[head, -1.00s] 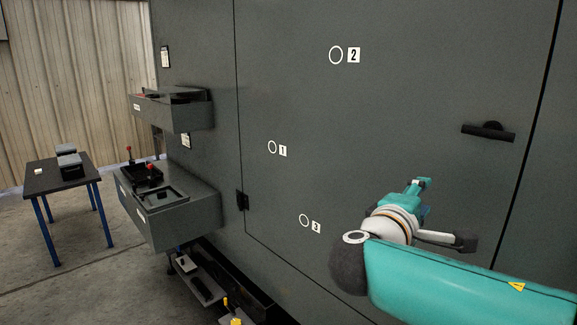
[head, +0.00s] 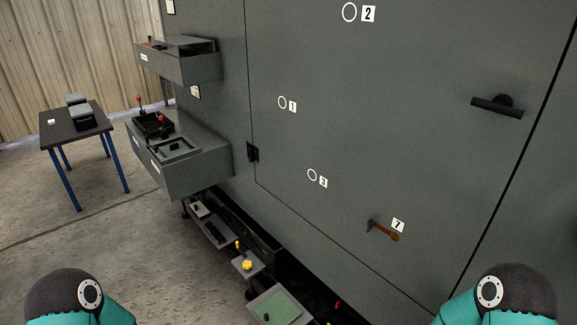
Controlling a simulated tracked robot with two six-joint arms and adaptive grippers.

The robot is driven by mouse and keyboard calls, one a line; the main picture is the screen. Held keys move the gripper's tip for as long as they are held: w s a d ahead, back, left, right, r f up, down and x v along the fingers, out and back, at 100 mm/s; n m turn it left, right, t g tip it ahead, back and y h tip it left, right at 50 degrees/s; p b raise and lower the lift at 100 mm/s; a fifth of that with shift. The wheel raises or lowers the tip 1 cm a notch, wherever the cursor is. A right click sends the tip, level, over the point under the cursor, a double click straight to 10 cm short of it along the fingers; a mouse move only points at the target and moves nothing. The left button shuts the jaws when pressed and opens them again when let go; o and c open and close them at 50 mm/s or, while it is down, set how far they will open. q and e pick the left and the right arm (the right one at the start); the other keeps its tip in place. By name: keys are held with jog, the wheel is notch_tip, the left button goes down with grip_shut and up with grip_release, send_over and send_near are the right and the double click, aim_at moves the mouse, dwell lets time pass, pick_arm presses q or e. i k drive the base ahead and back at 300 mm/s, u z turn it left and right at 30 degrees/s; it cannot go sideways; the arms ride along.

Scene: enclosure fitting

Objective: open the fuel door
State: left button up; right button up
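A large dark grey door (head: 350,140) fills the middle of the enclosure face, closed flush along its visible seams. No wording names it as the fuel door. A black T-shaped handle (head: 497,106) sits near its right edge, and a black hinge (head: 252,152) sits on its left seam. White rings with labels 1, 2 and 3 are on the door. A brown lever-like or hammer-like piece (head: 384,230) is beside label 7 (head: 398,225), low on the door. Only my arm links show at the bottom corners; both grippers are out of view.
Grey boxes (head: 190,162) with red-knobbed levers jut out left of the door. Low shelves with a yellow knob (head: 247,264) and a green-topped platform (head: 280,308) stand below it. A dark table (head: 85,128) stands far left. Concrete floor between is open.

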aim_at(500, 107)
jog(key=z, duration=0.3)
jog(key=k, duration=0.9)
jog(key=u, duration=0.4)
jog(key=i, duration=0.55)
jog(key=z, duration=0.1)
